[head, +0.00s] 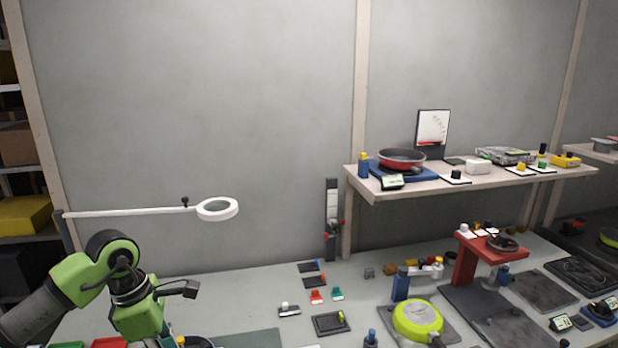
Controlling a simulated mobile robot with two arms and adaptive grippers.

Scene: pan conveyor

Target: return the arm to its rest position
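My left arm, green and grey, comes in at the lower left. Its elbow is bent, and its green wrist points down toward the near edge of the bench. The fingers of my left gripper are not visible, as the wrist runs down to the bottom edge of the picture. Whether it holds anything is hidden. My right arm and gripper are not in view.
A white ring lamp (218,209) on a long arm stands behind my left arm. The bench (215,300) holds small trays and a lime-green pan (417,320). A red stand (466,262) is at right. A raised shelf (470,184) carries a red pan (401,159).

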